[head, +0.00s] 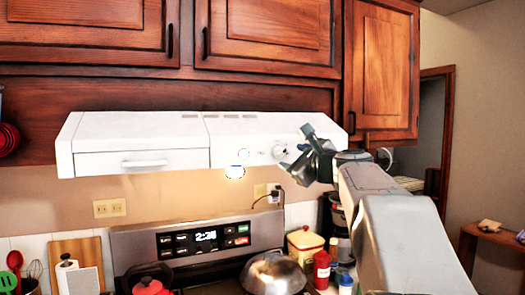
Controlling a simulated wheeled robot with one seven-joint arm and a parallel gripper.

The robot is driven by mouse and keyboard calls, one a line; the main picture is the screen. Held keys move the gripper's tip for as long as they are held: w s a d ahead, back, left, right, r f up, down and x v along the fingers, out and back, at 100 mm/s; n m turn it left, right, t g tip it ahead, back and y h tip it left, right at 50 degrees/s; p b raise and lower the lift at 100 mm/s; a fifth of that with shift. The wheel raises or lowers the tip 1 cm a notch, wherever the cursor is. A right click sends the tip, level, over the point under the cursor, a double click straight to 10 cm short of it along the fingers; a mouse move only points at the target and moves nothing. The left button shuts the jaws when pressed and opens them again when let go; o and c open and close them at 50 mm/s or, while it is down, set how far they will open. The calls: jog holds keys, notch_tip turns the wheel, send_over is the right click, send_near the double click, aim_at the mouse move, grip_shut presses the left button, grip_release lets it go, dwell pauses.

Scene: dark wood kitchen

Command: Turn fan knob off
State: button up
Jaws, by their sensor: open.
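The white range hood (138,135) hangs under the wooden cabinets. Its front has a round knob (243,154) near the middle and another round knob (279,151) farther right. I cannot read their markings, so I cannot tell which is the fan knob or how either is set. My gripper (294,148) is open and empty. It is in front of the hood's right end, with its fingers close to the right knob. I cannot tell whether a finger touches it.
Wooden cabinets (268,28) are just above the hood. Below it are the stove's control panel (206,239), a metal lid (273,272) and a red pot (151,287). A red bottle (322,270) and a canister (305,245) stand right of the stove. Space in front of the hood's left half is clear.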

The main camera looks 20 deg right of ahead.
aim_at(283, 155)
jog(key=shift+w+a+p, duration=0.1)
jog(key=shift+w+p, duration=0.5)
jog(key=shift+w, duration=2.1)
jog(key=c, duration=1)
